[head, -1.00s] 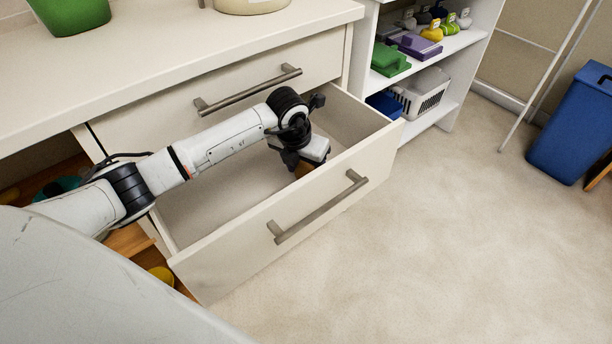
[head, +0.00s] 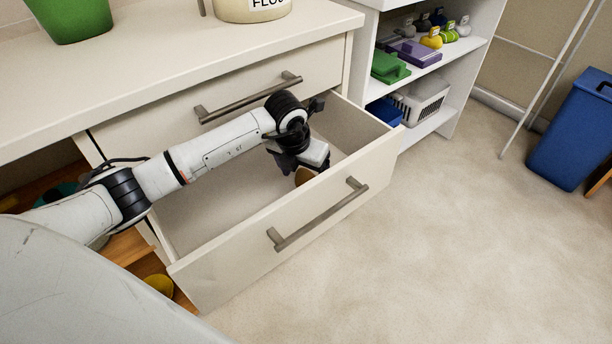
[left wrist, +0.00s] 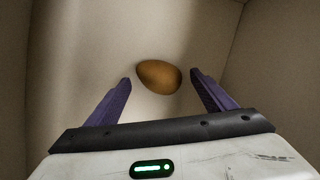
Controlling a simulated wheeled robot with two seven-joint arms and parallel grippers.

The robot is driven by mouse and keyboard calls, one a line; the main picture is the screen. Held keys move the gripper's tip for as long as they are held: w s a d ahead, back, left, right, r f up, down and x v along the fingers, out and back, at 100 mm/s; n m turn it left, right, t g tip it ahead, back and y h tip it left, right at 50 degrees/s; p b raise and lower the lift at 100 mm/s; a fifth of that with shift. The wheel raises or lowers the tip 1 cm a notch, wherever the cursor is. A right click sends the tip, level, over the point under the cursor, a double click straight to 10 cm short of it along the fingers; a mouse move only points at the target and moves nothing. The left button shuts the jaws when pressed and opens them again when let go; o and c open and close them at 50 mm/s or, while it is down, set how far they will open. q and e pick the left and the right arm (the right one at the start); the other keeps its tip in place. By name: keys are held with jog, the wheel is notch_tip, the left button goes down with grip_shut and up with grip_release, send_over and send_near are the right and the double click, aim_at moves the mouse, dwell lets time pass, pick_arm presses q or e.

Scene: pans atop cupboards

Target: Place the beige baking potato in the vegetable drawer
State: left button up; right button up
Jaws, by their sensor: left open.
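The beige-brown potato (left wrist: 158,76) lies on the drawer floor in the left wrist view, near and between my fingertips. In the head view, part of the potato (head: 303,176) shows below my left gripper, which hides the rest. The open drawer (head: 290,236) is pulled out from the white cupboard. My left gripper (left wrist: 166,88) is open, with its two purple fingers apart on either side of the potato, and a gap shows at each side. In the head view my left gripper (head: 300,170) reaches down inside the drawer. My right gripper is not in view.
The drawer's front panel and handle (head: 318,214) stand close to my left gripper. A closed drawer handle (head: 248,97) is above. A white shelf unit (head: 440,62) with several items is at the right. Much of the drawer floor is clear.

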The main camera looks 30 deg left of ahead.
pick_arm(q)
jog(key=p+v, duration=0.1)
jog(key=v, duration=0.5)
dwell(1.1)
